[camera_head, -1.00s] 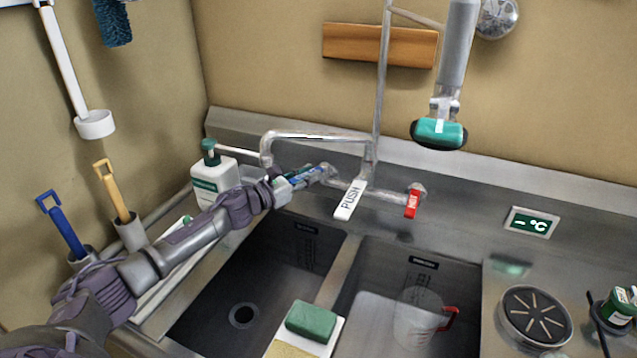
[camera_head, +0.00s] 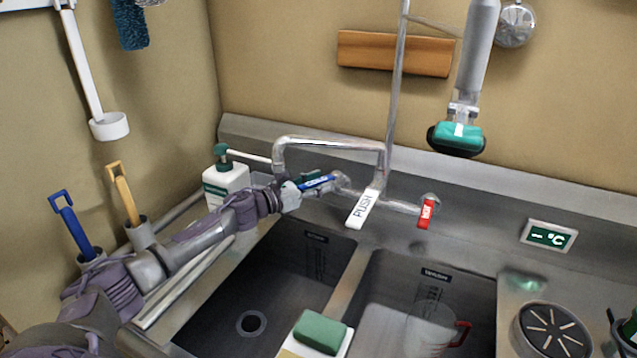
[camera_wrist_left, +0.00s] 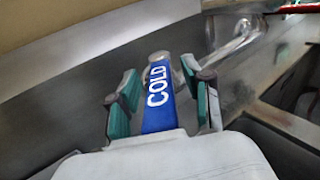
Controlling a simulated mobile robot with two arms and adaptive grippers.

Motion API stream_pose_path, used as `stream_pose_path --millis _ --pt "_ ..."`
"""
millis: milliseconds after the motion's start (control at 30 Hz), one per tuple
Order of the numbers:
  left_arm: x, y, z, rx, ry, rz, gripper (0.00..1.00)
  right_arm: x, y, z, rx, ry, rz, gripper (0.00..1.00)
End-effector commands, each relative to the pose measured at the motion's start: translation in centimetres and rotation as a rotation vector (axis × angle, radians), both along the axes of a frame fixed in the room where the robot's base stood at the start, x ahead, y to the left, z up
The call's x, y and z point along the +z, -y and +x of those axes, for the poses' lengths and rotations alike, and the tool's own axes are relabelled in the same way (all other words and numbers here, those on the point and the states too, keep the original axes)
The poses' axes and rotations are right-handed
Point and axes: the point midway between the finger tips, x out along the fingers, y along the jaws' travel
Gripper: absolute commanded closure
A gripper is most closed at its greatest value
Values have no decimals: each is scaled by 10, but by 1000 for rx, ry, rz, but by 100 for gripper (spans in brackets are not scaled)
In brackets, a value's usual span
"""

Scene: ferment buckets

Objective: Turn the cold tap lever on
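The cold tap lever (camera_head: 318,182) is blue and sticks out to the left from the left end of the tap's pipe. In the left wrist view the lever (camera_wrist_left: 157,98), lettered COLD, lies between the green-padded fingers of my left gripper (camera_wrist_left: 160,102). There is a gap on both sides, so the fingers stand apart around it. In the head view my left gripper (camera_head: 304,184) reaches the lever from the left, partly covering it. The tap's spout (camera_head: 325,141) arches above. My right gripper is not in view.
The red HOT lever (camera_head: 426,213) and the white PUSH lever (camera_head: 362,208) are to the right. A soap pump bottle (camera_head: 224,180) stands behind my left arm. Two sink basins lie below; a clear jug (camera_head: 428,325) is in the right one.

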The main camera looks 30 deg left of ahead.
Motion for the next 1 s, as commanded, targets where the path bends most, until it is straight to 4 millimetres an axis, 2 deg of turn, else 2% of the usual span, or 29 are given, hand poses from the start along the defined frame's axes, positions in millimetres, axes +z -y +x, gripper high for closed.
stream_pose_path --millis 267,800,1000 --pt "-1 -4 -8 1 -1 0 50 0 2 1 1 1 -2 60" --pt "-2 -35 -84 -1 -5 2 50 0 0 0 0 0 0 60" --pt "-2 -44 -102 1 -3 -1 50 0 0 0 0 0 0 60"
